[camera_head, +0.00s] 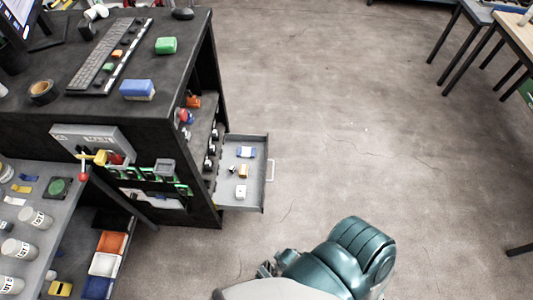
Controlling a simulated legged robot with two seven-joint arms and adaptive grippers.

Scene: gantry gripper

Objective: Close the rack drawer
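The rack drawer (255,183) is grey and pulled out to the right from the side of a dark rack (180,55). Its pale handle (271,170) is on the outer face. A blue and white block, an orange and white piece, a white piece and a small dark item lie inside it. Part of my teal and white arm enters at the bottom. A dark part at its left end looks like my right gripper (268,268), below the drawer in the picture and apart from it; its fingers are mostly hidden. My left gripper is not in view.
The floor (380,130) right of the drawer is clear. A keyboard (108,58), tape roll (43,91) and coloured blocks lie on the rack top. A grey shelf (60,225) with several jars is at lower left. Tables (480,15) stand at upper right.

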